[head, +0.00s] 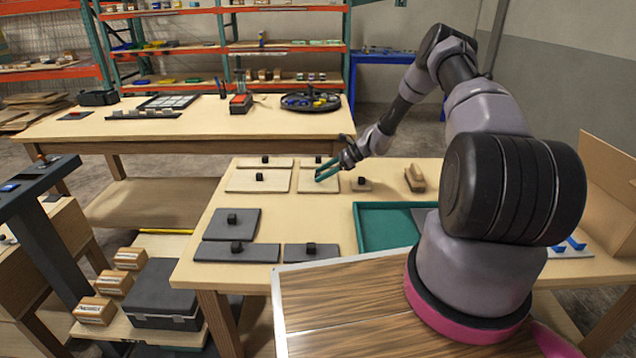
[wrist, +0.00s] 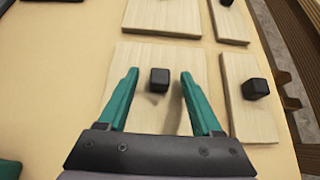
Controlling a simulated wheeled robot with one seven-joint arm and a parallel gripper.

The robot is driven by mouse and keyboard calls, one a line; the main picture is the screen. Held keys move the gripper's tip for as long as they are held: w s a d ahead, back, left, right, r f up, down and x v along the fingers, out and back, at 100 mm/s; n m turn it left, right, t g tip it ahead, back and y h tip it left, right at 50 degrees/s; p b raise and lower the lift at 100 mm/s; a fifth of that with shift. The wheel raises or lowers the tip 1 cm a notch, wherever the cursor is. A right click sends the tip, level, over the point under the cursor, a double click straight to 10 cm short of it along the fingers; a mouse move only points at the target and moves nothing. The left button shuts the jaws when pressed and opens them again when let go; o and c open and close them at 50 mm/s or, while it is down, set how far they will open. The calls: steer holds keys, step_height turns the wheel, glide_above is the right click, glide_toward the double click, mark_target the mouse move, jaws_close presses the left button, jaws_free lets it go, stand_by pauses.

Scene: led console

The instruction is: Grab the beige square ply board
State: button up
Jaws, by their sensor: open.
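The beige square ply board (wrist: 135,62) lies flat on the table, with a black block-shaped knob (wrist: 159,79) near its middle. My gripper (wrist: 159,75) is open above this board, its two teal fingers on either side of the knob with a gap on both sides. In the head view the board (head: 308,187) lies near the far side of the table, partly hidden by my gripper (head: 318,174). The fingers hold nothing. I cannot tell the exact height of the fingertips above the board.
Other beige knobbed boards lie close by: one to the left (head: 240,182), one behind (head: 308,161), one at the back left (head: 250,161). Grey knobbed boards (head: 222,232) lie nearer. A teal tray (head: 372,243) and a wooden block (head: 414,180) are to the right.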

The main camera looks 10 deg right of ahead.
steer(key=shift+a, duration=0.15)
jaws_close()
steer(key=shift+w+r, duration=0.1)
